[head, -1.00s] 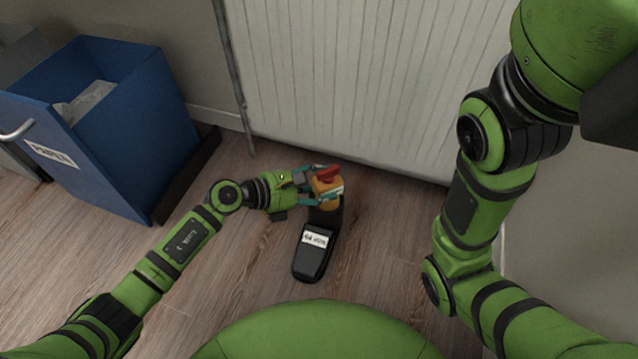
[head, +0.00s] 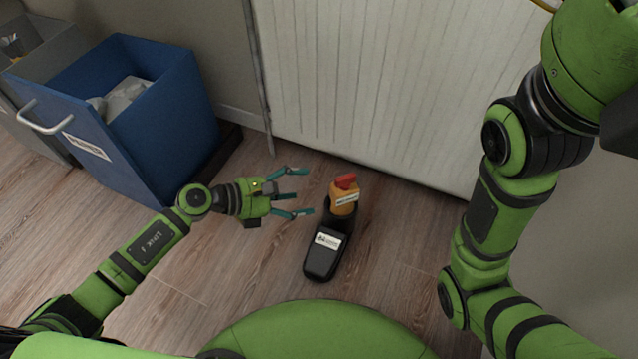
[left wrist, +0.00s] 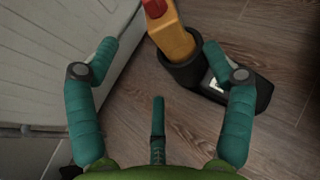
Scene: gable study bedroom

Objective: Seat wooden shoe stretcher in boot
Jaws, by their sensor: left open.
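The black boot (head: 325,255) stands on the wooden floor with its toe toward me and a white label on it. The wooden shoe stretcher (head: 343,200), orange-brown with a red top, stands in the boot's opening with its upper part showing; how deep it goes is hidden. My left gripper (head: 308,190) is open and empty, to the left of the stretcher and apart from it. In the left wrist view the stretcher (left wrist: 172,38) and the boot (left wrist: 250,88) lie beyond the open fingers. My right gripper is out of view.
A blue bin (head: 150,120) with a handle and pale contents stands at the left, beside a grey bin (head: 45,65). A white ribbed panel (head: 370,90) stands behind the boot. The floor around the boot is clear.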

